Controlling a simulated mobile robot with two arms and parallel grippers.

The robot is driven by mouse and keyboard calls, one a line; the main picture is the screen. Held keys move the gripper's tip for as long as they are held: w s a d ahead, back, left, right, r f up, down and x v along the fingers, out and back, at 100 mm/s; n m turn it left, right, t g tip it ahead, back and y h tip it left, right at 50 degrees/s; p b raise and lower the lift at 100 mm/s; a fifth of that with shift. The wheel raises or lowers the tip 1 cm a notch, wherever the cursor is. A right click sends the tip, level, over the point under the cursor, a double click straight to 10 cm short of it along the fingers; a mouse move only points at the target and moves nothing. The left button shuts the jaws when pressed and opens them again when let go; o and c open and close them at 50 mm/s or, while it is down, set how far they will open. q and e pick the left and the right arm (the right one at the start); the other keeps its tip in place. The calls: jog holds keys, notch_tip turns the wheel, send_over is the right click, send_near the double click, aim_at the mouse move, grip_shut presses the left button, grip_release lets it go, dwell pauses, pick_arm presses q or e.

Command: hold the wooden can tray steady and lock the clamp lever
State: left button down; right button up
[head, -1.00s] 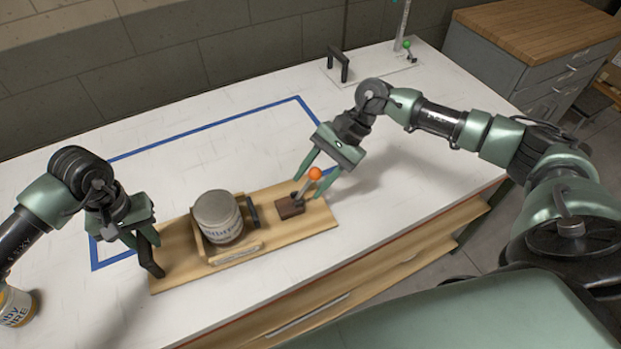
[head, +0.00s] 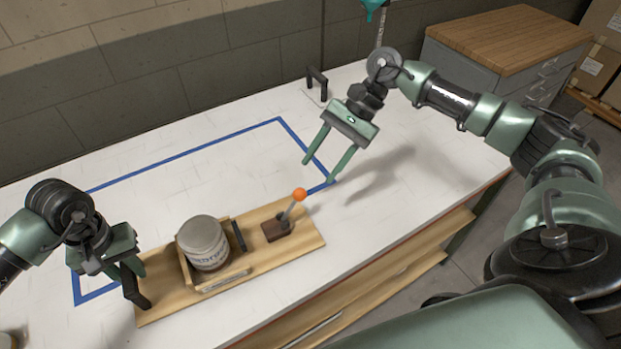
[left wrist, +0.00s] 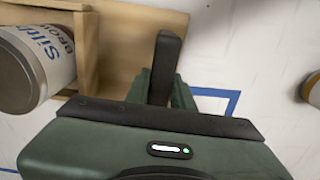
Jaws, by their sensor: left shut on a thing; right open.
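The wooden can tray (head: 299,233) lies on the white table with a single can (head: 205,245) in its wooden holder. At its left end is a black handle (head: 134,287). My left gripper (head: 128,272) is shut on this handle; the left wrist view shows the handle (left wrist: 168,60) between the fingers. The clamp lever (head: 291,209) has an orange knob and rises from a dark brown block at the tray's right part, tilted up to the right. My right gripper (head: 318,172) is open and empty, above and to the right of the knob, apart from it.
A blue taped outline (head: 185,152) marks the table, and the tray lies over its front part. A black handle-like fixture (head: 317,84) stands at the back. Another can (left wrist: 312,88) is beyond the tray's left end. The table right of the tray is clear.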

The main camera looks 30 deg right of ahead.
pick_arm(q)
jog(key=c, duration=1.1)
grip_release()
pick_arm(e)
jog(key=shift+d+r, duration=0.35)
jog(key=shift+r, duration=0.05)
pick_arm(q)
notch_tip(320, 180, up, 12)
jog(key=shift+f, duration=0.1)
